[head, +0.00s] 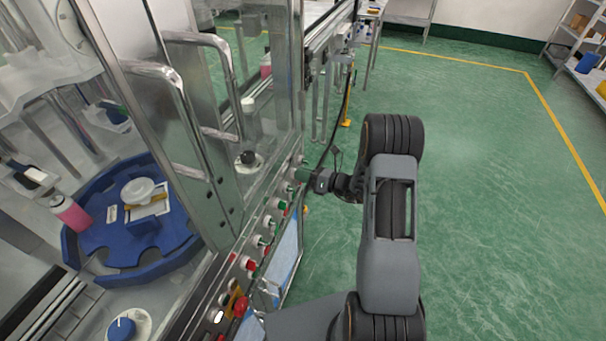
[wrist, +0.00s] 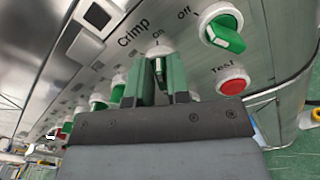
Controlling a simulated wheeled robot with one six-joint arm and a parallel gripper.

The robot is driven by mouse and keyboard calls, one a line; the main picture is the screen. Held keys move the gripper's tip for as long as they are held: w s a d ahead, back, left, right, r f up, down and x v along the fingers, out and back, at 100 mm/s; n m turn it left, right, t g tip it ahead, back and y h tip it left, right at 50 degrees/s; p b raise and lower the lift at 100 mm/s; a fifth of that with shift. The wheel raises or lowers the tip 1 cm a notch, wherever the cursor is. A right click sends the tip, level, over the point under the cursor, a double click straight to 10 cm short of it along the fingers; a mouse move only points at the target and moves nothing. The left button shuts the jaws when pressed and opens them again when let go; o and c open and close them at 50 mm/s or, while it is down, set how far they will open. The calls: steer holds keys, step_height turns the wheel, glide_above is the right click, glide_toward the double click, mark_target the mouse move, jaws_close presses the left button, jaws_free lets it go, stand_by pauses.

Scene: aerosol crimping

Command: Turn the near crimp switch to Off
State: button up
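My gripper (wrist: 160,68), with green fingers, is at the control panel's row of switches. In the wrist view its fingertips reach a switch with a white collar (wrist: 158,48), just below the words "Crimp" and "On". The fingers hide most of that switch's handle. A narrow gap shows between the fingers, and I cannot tell whether they press on the handle. "Off" is printed up and to the right of "On". Another green-handled switch (wrist: 226,36) stands right of the gripper, its handle tilted. In the head view my gripper (head: 308,176) is at the far end of the panel.
More switches and buttons (head: 265,240) run along the panel. Glass doors with metal handles (head: 180,100) stand to the left. The green floor (head: 490,200) to the right is clear.

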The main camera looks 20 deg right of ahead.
jaws_close()
steer(key=shift+f+b, duration=0.1)
steer(key=shift+b, duration=0.2)
steer(key=n+b, duration=1.2)
steer(key=shift+s+a, duration=0.2)
steer(key=shift+s, duration=0.05)
steer(key=shift+b, duration=0.35)
